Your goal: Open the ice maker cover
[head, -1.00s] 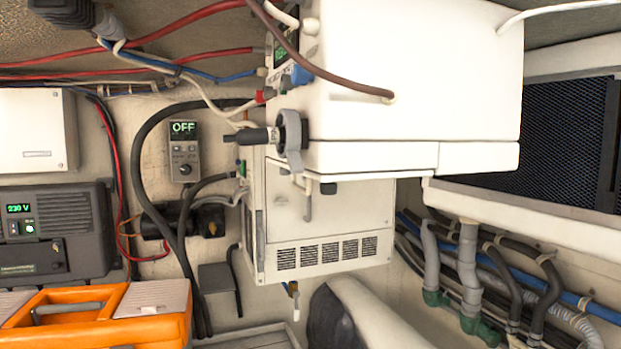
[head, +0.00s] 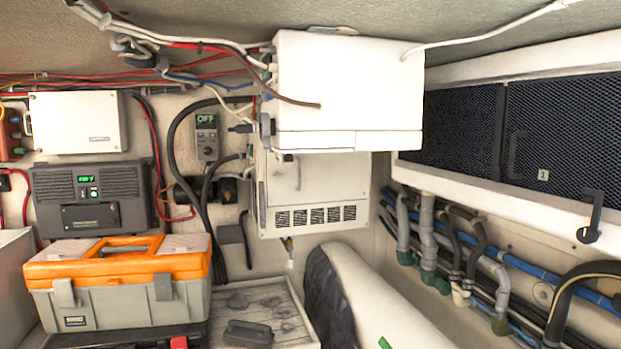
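A white box with a row of dark vents (head: 315,217) is on the back wall, right of centre, and is likely the ice maker. Its plain front panel (head: 335,175) looks shut, with a slim upright handle (head: 298,172) near its left side. A larger white box (head: 350,80) juts out above it and hides its top. I cannot tell for certain which of the two boxes is the ice maker. Neither of my grippers shows in the head view.
An orange and grey toolbox (head: 120,292) stands at the lower left, beside a tray (head: 285,290) with loose things. A white rounded body (head: 370,300) lies below the vented box. Hoses (head: 470,250) and a mesh-fronted locker (head: 560,140) line the right. A small panel reads OFF (head: 206,121).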

